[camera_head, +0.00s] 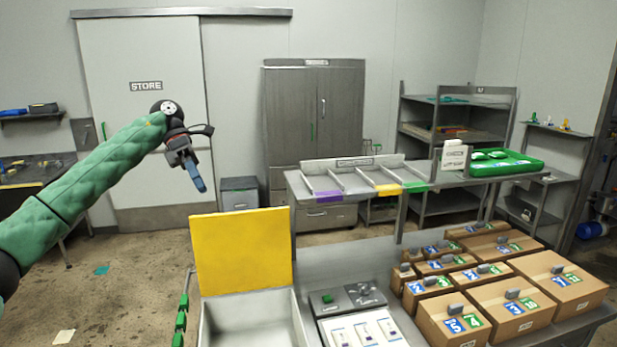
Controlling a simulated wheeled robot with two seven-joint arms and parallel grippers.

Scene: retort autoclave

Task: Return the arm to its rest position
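My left arm, in a green padded sleeve, comes in from the left in the head view and reaches up in front of the store door. My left gripper (197,183) hangs at its end, with blue fingers pointing down. It is raised in the air, left of and above the open yellow lid, touching nothing that I can see. The fingers look close together, but the angle hides whether there is a gap between them. No object shows in them. My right gripper is out of view.
A white bin (252,322) with a raised yellow lid (243,250) stands front centre. Right of it are a control panel (362,330) and several cardboard boxes (520,312) on a bench. Behind are a divided sorting rack (352,182), a green tray (505,163), a grey cabinet (313,115) and the store door (140,70).

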